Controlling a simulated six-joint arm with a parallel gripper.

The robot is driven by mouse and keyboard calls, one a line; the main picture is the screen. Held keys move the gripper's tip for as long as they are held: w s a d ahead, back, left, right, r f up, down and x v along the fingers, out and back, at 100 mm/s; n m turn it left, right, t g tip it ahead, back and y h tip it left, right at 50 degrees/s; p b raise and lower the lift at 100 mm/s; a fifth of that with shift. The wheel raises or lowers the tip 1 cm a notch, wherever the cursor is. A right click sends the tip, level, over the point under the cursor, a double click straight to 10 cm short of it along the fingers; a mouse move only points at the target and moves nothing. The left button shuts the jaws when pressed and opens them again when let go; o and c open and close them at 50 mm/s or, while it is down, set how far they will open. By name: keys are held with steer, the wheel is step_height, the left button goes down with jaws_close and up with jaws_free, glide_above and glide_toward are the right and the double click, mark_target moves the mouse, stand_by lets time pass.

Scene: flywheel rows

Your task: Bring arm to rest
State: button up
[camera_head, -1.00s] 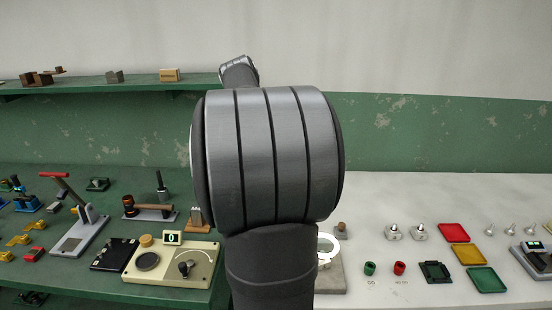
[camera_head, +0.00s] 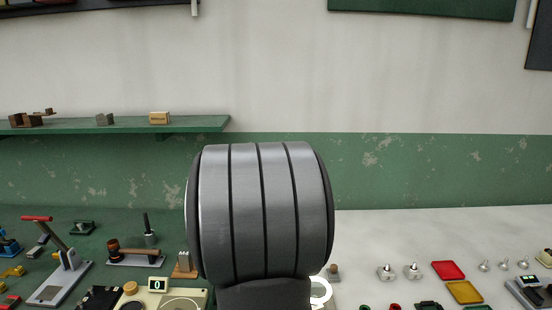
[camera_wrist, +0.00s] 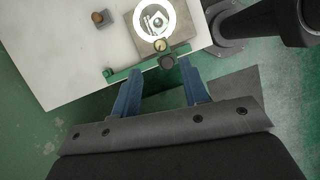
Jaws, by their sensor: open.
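My arm (camera_head: 265,215) fills the middle of the head view as a thick grey banded cylinder. My gripper (camera_wrist: 160,95) shows in the wrist view as two blue fingers set apart, with nothing held between them. It is not visible in the head view. Beyond the fingertips in the wrist view lies a green part with a round knob (camera_wrist: 167,61), at the edge of the white table (camera_wrist: 80,60). I cannot tell how far the fingers are from it.
A white ring (camera_wrist: 155,18) sits on a grey-brown plate near the table edge. A small block with a brown knob (camera_wrist: 99,18) stands beside it. In the head view, the red tray (camera_head: 448,271) and yellow tray (camera_head: 464,292) lie right; a lever press (camera_head: 62,270) stands left. A wall shelf (camera_head: 130,123) is behind.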

steer(key=x, duration=0.7)
steer(key=shift+d+f, duration=0.1)
steer(key=shift+f, duration=0.15)
